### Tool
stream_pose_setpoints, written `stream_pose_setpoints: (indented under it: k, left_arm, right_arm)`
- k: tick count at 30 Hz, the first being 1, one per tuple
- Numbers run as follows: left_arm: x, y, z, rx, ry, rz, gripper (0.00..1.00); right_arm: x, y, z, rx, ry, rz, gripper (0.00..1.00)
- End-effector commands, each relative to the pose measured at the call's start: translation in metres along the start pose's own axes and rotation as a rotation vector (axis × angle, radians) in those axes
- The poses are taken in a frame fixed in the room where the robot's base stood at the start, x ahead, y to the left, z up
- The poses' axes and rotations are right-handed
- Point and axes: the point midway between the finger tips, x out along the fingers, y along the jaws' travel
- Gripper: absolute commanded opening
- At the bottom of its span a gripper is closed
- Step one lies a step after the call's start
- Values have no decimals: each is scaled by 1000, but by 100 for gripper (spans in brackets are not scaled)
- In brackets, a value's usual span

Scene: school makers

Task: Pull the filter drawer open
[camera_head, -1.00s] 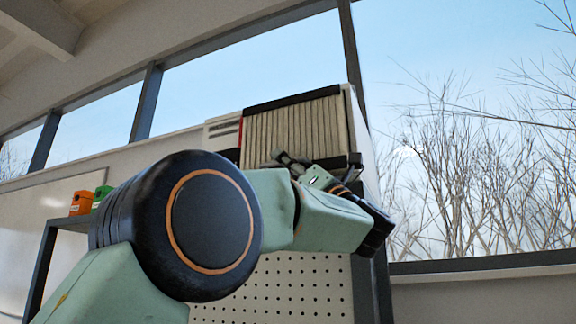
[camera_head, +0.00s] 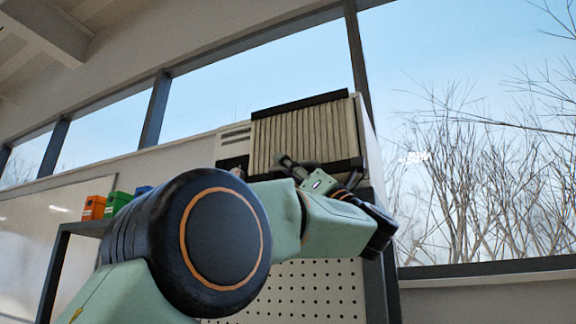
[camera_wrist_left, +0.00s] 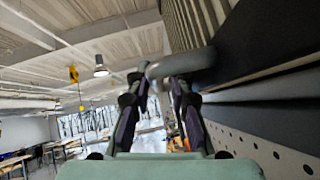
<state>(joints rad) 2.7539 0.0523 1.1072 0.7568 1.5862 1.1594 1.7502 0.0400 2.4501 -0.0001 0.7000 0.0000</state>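The filter drawer (camera_head: 308,132) has a pleated beige front in a dark frame, set in a pale box-shaped unit high by the window. My left gripper (camera_head: 315,170) is at the lower edge of this front in the head view. In the left wrist view, a grey bar handle (camera_wrist_left: 186,63) sticks out from the dark frame. The fingers of my left gripper (camera_wrist_left: 158,84) stand apart, with their tips right at the handle. I cannot tell whether they touch it. My right gripper is not in view.
A pegboard panel (camera_head: 300,290) is below the unit. Orange (camera_head: 94,207) and green (camera_head: 117,202) bins stand on a dark-framed shelf at the left. A large window is on the right. The wrist view shows open room with tables behind.

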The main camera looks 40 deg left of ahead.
Motion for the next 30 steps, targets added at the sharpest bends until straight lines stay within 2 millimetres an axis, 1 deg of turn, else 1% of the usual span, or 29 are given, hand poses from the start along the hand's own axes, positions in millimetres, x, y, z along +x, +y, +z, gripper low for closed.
stream_pose_setpoints:
  k: [4,7,11,15,18,21,25,30]
  left_arm:
    - [-5,1,1,0,-3,-1,21]
    - [-16,1,1,0,-3,-2,21]
    - [-41,2,0,0,-4,-3,21]
    - [-71,2,-1,1,-4,-2,21]
    - [-88,2,-3,0,-2,-1,21]
    - [-102,1,-4,0,0,-1,21]
    - [-112,1,-4,-1,2,-1,21]
    - [-116,1,-5,0,4,0,21]
  right_arm:
    - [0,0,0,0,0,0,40]
    - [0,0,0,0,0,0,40]
    - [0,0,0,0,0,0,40]
    - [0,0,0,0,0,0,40]
    - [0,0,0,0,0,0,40]
    - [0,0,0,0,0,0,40]
    - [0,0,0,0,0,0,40]
    - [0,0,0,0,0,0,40]
